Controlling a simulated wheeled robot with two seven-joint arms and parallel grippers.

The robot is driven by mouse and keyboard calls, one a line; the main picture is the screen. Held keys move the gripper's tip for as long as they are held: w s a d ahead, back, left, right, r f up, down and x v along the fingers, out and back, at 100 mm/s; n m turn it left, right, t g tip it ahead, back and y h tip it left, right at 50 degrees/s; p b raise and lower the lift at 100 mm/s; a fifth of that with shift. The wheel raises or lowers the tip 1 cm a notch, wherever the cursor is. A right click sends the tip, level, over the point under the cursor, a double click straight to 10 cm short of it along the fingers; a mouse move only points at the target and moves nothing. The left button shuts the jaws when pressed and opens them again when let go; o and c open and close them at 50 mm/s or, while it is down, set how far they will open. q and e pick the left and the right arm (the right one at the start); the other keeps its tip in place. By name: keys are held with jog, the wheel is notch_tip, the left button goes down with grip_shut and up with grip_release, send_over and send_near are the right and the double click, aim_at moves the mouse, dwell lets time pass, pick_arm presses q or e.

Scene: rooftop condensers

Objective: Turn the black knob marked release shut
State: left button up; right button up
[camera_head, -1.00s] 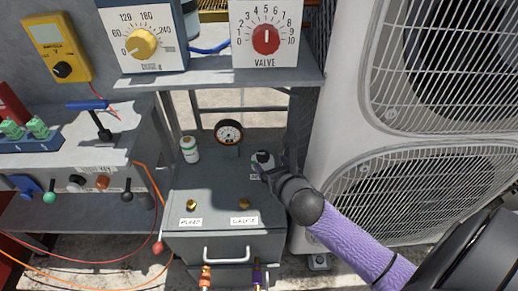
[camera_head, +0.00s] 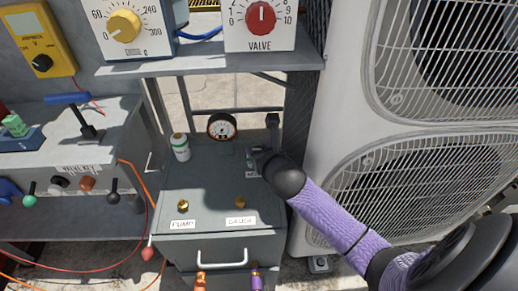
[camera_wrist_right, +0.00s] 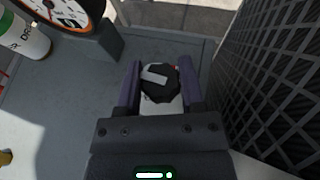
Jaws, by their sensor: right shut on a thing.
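The black knob (camera_wrist_right: 158,84) sits on the grey box top in the right wrist view. In the head view my right gripper (camera_head: 259,157) reaches the back right of the grey box (camera_head: 207,201) and mostly hides the knob. A white label lies partly covered beside it, its text unreadable. My left gripper is not in view.
A round gauge (camera_head: 222,127) and a white-green bottle (camera_head: 181,147) stand behind on the box. Two brass fittings are in front, above the PUMP and GAUGE labels. A shelf with dials (camera_head: 210,63) overhangs the back. A condenser unit (camera_head: 345,100) stands close on the right.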

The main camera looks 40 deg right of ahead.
grip_shut()
